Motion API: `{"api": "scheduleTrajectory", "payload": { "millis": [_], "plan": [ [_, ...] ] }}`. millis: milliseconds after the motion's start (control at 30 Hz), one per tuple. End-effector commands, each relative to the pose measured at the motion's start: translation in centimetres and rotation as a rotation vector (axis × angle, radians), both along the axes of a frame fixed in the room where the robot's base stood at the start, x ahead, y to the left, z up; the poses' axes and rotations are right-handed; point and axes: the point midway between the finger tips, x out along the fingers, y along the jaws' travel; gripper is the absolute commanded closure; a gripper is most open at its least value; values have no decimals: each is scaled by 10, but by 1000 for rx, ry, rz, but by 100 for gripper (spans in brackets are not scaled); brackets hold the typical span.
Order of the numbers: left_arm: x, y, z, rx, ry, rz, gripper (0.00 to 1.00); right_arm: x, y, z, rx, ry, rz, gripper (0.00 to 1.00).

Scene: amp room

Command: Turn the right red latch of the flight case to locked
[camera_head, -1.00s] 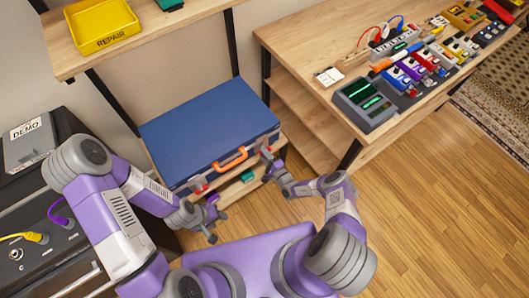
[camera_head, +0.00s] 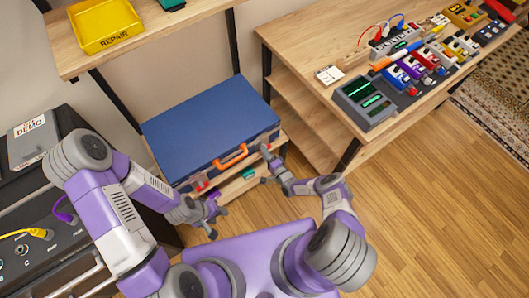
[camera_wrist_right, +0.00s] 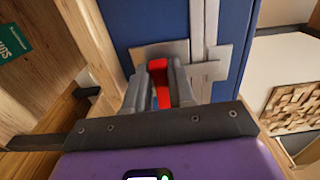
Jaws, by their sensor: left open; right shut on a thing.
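The blue flight case (camera_head: 205,128) lies on a wooden shelf, with an orange handle (camera_head: 231,157) on its front. The left red latch (camera_head: 202,186) shows at the case's front left. The right red latch (camera_wrist_right: 158,69) shows in the right wrist view, in front of a metal plate on the case. My right gripper (camera_wrist_right: 160,85) is shut on this latch, which stands between its grey fingers. In the head view my right gripper (camera_head: 266,152) is at the case's front right corner and hides the latch. My left gripper (camera_head: 215,216) is open and empty, below and in front of the left latch.
A wooden workbench (camera_head: 310,60) with several pedals and a grey device (camera_head: 364,102) stands at the right. A yellow REPAIR tray (camera_head: 103,26) is on the upper shelf. A black amp (camera_head: 45,200) stands at the left.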

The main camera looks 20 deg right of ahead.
Motion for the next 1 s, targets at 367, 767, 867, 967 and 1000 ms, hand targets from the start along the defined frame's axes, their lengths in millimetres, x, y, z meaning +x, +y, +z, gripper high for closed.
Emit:
{"api": "scheduleTrajectory", "payload": {
  "millis": [367, 767, 867, 967, 1000],
  "plan": [
    [0, 0, 0, 0, 0, 0, 54, 0, -1, 0, 0, 1, -1, 51],
    [0, 0, 8, 0, 0, 0, 54, -19, -8, 1, 0, 4, -3, 51],
    [0, 0, 14, 0, 0, 0, 54, -36, -15, 1, 1, 3, -4, 51],
    [0, 0, 18, 0, 0, 0, 54, -51, -20, 2, 1, 3, -3, 51],
    [0, 0, 19, 0, 0, 0, 54, -56, -22, 1, 0, 2, -3, 51]
  ]
}}
